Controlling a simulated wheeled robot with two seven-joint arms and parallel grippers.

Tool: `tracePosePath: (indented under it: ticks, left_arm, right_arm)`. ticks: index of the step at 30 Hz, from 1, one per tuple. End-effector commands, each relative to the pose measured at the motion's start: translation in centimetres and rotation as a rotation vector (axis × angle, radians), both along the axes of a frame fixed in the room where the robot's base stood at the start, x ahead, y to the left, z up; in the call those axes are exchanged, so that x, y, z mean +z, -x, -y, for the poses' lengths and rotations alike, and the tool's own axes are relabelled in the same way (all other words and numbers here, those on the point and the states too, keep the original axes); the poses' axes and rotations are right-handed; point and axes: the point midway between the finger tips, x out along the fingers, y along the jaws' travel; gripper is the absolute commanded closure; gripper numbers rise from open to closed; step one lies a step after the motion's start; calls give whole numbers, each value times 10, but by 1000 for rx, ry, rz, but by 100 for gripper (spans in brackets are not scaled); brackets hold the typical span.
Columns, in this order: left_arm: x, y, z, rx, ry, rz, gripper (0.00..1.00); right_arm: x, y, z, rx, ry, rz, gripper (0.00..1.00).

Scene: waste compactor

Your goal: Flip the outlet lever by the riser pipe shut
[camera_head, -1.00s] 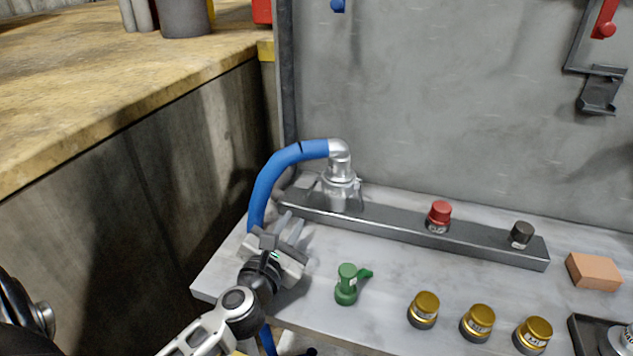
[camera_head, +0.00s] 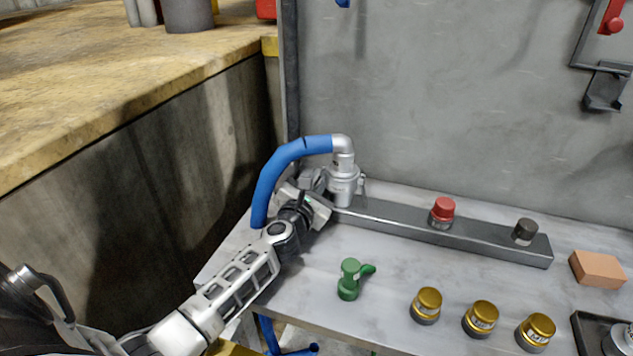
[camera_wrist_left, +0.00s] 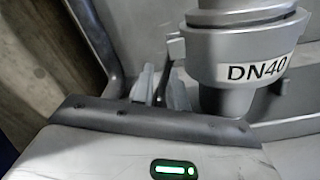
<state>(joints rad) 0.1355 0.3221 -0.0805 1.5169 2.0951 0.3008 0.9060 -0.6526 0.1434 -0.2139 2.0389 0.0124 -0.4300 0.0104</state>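A silver coupling (camera_head: 343,180), marked DN40 in the left wrist view (camera_wrist_left: 258,72), stands on the left end of the grey bar with a blue hose (camera_head: 280,170) on its top. A small side lever (camera_head: 362,185) shows on its right. The lever on its left, toward the dark upright pipe (camera_head: 290,70), is mostly hidden by my left gripper (camera_head: 313,180). That gripper is close beside the coupling's left side. In the left wrist view its two fingers (camera_wrist_left: 161,88) are a little apart, with a thin dark piece showing between them; contact is unclear. My right gripper is out of view.
The grey bar (camera_head: 400,222) also carries a red-capped fitting (camera_head: 442,212) and a black one (camera_head: 525,231). A green valve (camera_head: 350,279), several gold-capped jars (camera_head: 481,318) and an orange block (camera_head: 597,268) are on the tabletop. A concrete wall (camera_head: 170,180) is on the left.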

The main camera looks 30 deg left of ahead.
Motion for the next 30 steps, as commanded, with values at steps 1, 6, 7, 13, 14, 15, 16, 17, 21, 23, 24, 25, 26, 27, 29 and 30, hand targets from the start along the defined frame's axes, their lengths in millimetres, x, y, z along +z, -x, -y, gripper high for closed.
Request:
tracePosePath:
  ticks: [1, 6, 7, 13, 14, 15, 16, 17, 21, 23, 24, 25, 26, 27, 29, 30]
  left_arm:
    - [0, 0, 0, 0, 0, 0, 85]
    - [0, 0, 0, 0, 0, 0, 100]
    - [0, 0, 0, 0, 0, 0, 100]
    - [-1, -1, 5, 0, 86, 21, 100]
    - [-2, -1, 6, 1, 119, 28, 100]
    - [-2, -1, 8, 1, 162, 39, 100]
    - [-2, -2, 10, 0, 193, 46, 100]
    - [-3, -2, 10, 1, 217, 53, 100]
    - [-4, -3, 12, -1, 265, 64, 100]
    - [-4, -3, 12, -1, 264, 64, 100]
    - [-4, -3, 12, -1, 263, 65, 100]
    - [-4, -3, 12, -2, 263, 64, 100]
    - [-4, -2, 12, -2, 263, 64, 100]
    - [-4, -2, 12, -2, 263, 64, 100]
    - [-4, -2, 12, -2, 262, 64, 85]
    - [-4, -2, 12, -2, 262, 64, 85]
  right_arm:
    - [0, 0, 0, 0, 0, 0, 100]
    - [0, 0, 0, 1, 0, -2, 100]
    - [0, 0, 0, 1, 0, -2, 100]
    - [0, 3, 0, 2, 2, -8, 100]
    - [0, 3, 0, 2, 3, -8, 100]
    - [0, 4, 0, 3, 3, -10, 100]
    - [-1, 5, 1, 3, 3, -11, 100]
    - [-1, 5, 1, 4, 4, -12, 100]
    - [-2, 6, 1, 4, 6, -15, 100]
    - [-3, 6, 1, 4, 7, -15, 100]
    - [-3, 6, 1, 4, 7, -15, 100]
    - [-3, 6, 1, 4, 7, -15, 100]
    - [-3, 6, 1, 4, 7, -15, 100]
    - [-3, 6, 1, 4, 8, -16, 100]
    - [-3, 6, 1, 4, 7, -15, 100]
    - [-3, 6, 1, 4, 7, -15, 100]
